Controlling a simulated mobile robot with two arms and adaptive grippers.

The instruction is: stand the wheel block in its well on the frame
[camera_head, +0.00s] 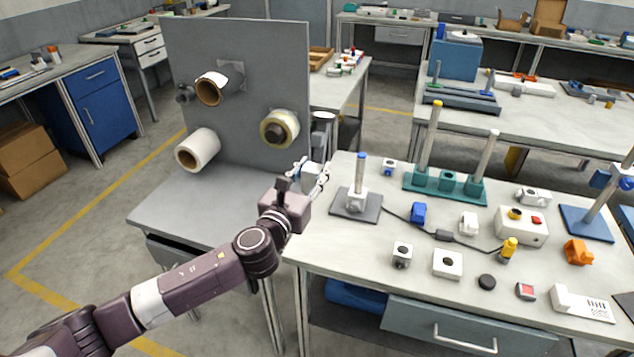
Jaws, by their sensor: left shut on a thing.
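My left gripper (312,182) is above the gap between the grey bench and the white table, near the table's left edge. It is shut on a small white and blue thing (301,167), mostly hidden by the fingers; I cannot tell its shape or whether it is the wheel block. A teal base with two upright posts (415,183), which looks like the frame, stands at the back of the white table, right of the gripper and apart from it. Low teal blocks (446,180) sit between its posts; any well is too small to make out. My right gripper is not in view.
A grey stand with a blue-topped post (360,174) is between my gripper and the teal base. Loose pieces, including a blue block (418,212) and white blocks (447,264), lie across the table. A panel with rolls (240,100) rises at left.

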